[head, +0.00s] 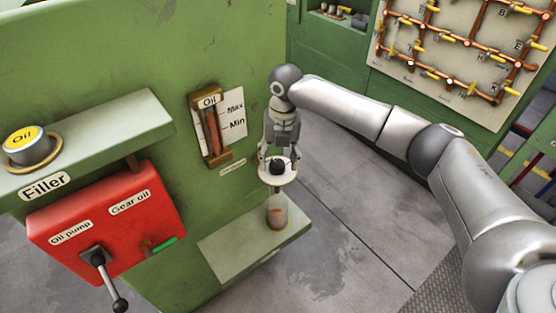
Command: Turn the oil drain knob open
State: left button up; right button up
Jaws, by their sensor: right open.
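A small black knob (278,167) sits at a round cream disc (277,180) beside the right edge of the green machine (220,60). I take it for the oil drain knob; the small label (232,168) near it is too small to read. My right gripper (277,158) points down over the knob, with its fingers open on either side. I cannot tell whether they touch it. My left gripper is not in view.
A glass with reddish content (277,212) stands below the disc on a green shelf (232,243). An oil gauge (211,127), a red box (105,215) with a lever (104,270), and the filler shelf (90,135) are to the left. Right of the shelf is open floor (345,215).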

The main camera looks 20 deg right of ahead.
jog(key=shift+f, duration=0.85)
jog(key=shift+c, duration=0.4)
jog(key=c, duration=0.9)
jog(key=shift+a+r+m+p, duration=0.1)
jog(key=shift+r+m+p, duration=0.1)
jog(key=shift+m+p, duration=0.55)
jog(key=shift+c, duration=0.2)
jog(key=m+p, duration=0.6)
jog(key=p, duration=0.1)
jog(key=shift+a+p, duration=0.1)
jog(key=shift+p, duration=0.25)
jog(key=m+p, duration=0.4)
jog(key=m, duration=0.1)
jog(key=shift+w+m+t+h, duration=0.1)
jog(key=shift+m+t+h, duration=0.2)
jog(key=shift+m, duration=0.05)
jog(key=m+p, duration=0.3)
jog(key=m, duration=0.1)
jog(key=shift+w+f+m, duration=0.1)
jog(key=shift+f+m, duration=0.05)
jog(key=shift+m, duration=0.15)
